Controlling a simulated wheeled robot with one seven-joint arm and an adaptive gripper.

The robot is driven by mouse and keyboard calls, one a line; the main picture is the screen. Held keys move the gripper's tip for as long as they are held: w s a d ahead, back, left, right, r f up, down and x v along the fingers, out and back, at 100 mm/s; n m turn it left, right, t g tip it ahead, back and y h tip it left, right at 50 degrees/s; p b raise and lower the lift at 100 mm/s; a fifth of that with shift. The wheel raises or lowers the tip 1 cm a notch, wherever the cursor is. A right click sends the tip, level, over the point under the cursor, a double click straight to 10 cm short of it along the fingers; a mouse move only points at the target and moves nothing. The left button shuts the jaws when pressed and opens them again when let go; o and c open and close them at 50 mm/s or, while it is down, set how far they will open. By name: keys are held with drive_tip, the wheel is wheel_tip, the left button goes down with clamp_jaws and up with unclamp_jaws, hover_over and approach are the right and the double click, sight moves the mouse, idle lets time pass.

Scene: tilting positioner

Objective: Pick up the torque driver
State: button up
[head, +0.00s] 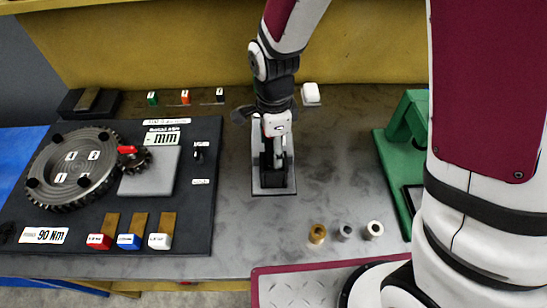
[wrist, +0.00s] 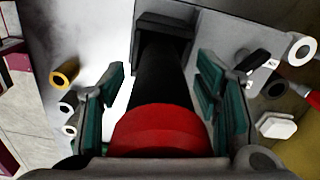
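The torque driver (wrist: 162,130) has a red cap and a black body and stands in a dark holder (wrist: 165,27) in the wrist view. My gripper (wrist: 161,68) is open, with one teal-padded finger on each side of the driver and visible gaps beside its black body. In the head view the dark holder stands on a grey plate (head: 274,191) in the middle of the bench, and my gripper (head: 273,122) is directly over it. There my gripper and wrist hide most of the driver.
A black board (head: 196,225) with a toothed ring (head: 70,168) and coloured blocks lies at left. Several small sockets (head: 345,232) stand in front, right of the holder. A green stand (head: 405,120) is at right, and a white block (head: 311,93) is behind. Bare bench surrounds the plate.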

clamp_jaws()
